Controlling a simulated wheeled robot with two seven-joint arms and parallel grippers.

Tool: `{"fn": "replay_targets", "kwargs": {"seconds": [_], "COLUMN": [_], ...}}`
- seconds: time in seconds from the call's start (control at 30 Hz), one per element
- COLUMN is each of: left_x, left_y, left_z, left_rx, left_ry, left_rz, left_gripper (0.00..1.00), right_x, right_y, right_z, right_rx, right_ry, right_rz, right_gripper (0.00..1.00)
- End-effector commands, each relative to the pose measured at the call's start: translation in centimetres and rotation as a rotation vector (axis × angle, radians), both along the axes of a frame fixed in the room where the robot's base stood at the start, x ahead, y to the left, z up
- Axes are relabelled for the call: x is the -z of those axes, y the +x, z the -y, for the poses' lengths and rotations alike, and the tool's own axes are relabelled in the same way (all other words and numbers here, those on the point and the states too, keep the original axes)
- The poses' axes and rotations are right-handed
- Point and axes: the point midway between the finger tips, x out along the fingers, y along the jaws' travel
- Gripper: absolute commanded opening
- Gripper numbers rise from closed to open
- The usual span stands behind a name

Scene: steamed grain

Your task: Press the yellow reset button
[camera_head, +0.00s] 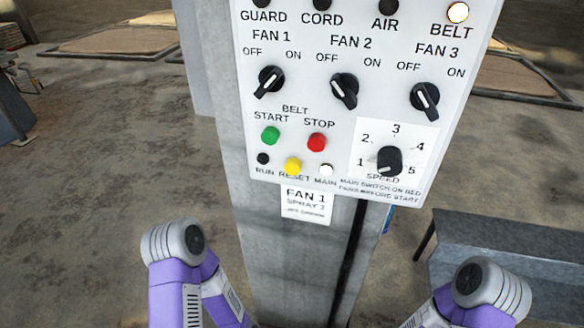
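The yellow reset button (293,166) sits low on the white control panel (310,100), above the word RESET. The green start button (271,136) is above it to the left, and the red stop button (317,142) is above it to the right. A dark RUN lamp (263,158) is to its left and a white MAIN lamp (326,170) to its right. My two purple and white arms show at the lower left and lower right, below the panel. Neither gripper is in view, and nothing touches the yellow button.
Three black fan knobs (344,91) and a speed dial (389,161) are on the panel. The BELT lamp (458,13) glows. A FAN 1 label (306,204) hangs below on the grey post (290,265). A grey bench (505,255) stands at right. Open floor lies left.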

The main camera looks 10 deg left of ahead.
Motion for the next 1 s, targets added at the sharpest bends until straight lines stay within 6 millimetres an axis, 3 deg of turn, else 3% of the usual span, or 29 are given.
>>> {"fn": "replay_targets", "kwargs": {"seconds": [0.07,0.63,1.0], "left_x": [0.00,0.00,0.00], "left_y": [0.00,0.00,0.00], "left_z": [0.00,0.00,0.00], "left_rx": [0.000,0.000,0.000], "left_ry": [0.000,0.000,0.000], "left_rz": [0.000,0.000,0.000], "left_gripper": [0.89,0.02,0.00], "right_x": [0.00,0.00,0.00], "right_y": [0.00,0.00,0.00], "right_z": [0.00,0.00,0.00], "right_rx": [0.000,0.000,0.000], "right_ry": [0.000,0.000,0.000], "right_rz": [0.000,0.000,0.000], "right_gripper": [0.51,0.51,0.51]}}
